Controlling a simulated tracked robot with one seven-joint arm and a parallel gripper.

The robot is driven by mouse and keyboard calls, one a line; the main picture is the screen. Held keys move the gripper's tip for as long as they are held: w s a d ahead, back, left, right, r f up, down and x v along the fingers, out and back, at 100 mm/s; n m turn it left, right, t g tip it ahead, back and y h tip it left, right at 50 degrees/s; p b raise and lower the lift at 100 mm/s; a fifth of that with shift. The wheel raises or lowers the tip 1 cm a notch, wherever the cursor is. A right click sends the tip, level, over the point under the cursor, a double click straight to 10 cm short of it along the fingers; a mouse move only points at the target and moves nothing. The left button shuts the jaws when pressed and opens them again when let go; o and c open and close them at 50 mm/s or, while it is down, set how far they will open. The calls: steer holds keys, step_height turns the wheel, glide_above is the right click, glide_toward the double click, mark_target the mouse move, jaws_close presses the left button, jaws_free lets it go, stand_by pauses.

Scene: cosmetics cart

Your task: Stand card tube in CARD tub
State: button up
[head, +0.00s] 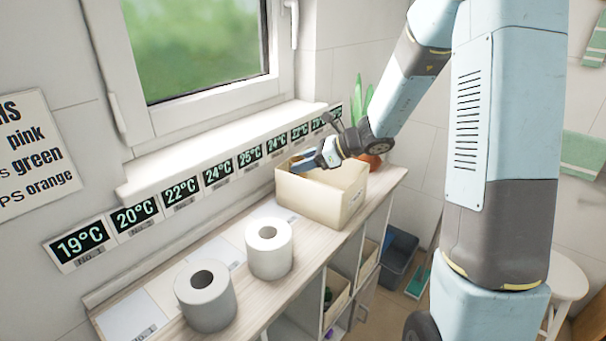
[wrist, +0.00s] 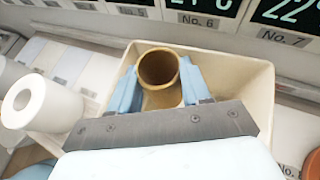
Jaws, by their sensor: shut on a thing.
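The card tube (wrist: 157,70) is a brown hollow cylinder with its open end towards the wrist camera. My gripper (wrist: 160,88) is shut on it, with one blue finger on each side. The tube is over or inside a cream open-topped tub (wrist: 238,82), near its back wall; I cannot tell whether it touches the floor. In the head view, the tub (head: 310,203) stands on the wooden counter and my gripper (head: 318,160) is at its opening. The tube is hidden in that view. No CARD marking is visible on the tub.
Two white paper rolls (head: 205,295) (head: 268,249) stand on the counter left of the tub. Temperature displays (head: 181,190) line the wall behind. A potted plant (head: 358,104) stands past the tub, close to my arm. Pale cards (head: 133,318) lie along the counter.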

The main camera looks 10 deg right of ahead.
steer(key=shift+f, duration=1.85)
steer(key=shift+f, duration=0.1)
steer(key=o, duration=1)
